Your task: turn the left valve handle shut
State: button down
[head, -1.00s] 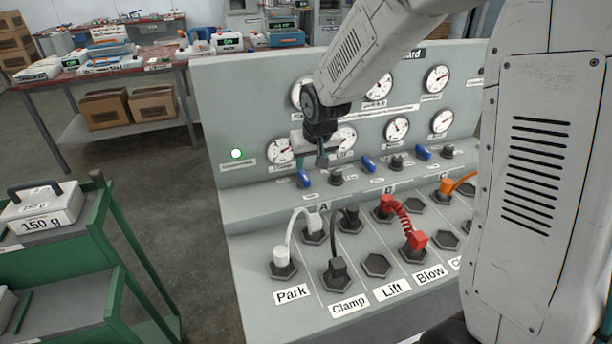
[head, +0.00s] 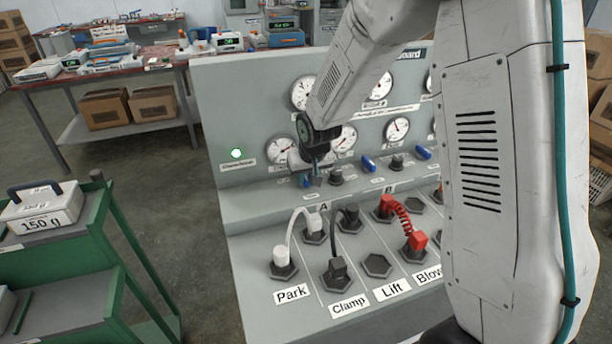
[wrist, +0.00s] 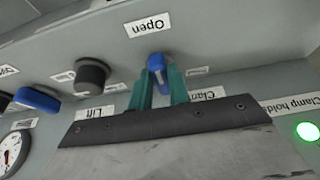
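The left valve handle (head: 305,181) is blue and sits at the left end of the row on the panel's ledge. In the wrist view the blue handle (wrist: 157,62) stands between my gripper's two teal fingers (wrist: 161,84), by a label reading "Open". The fingers straddle it with a narrow gap; I cannot tell whether both press on it. In the head view my gripper (head: 314,176) is at the handle, largely hidden by my own arm.
Black knobs (head: 336,176) and more blue handles (head: 368,163) line the ledge to the right. Gauges (head: 281,151) are behind; plugs and cables (head: 283,256) are below in front. A green lamp (head: 236,154) glows at left. A green cart (head: 90,240) stands left.

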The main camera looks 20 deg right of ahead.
dwell(0.4)
jog(key=m+h, duration=0.1)
jog(key=m, duration=0.1)
jog(key=a+m+h, duration=0.1)
jog(key=m, duration=0.2)
jog(key=shift+w, duration=0.1)
jog(key=m, duration=0.1)
jog(key=m+g+h, duration=0.1)
jog(key=m, duration=0.3)
jog(key=shift+w+a+g, duration=0.25)
jog(key=shift+a+g, duration=0.1)
jog(key=shift+g, duration=0.05)
jog(key=shift+m+h, duration=0.3)
jog(key=c, duration=1.3)
grip_release()
jog(key=v, duration=0.7)
jog(key=shift+a+r, duration=0.15)
jog(key=shift+r, duration=0.15)
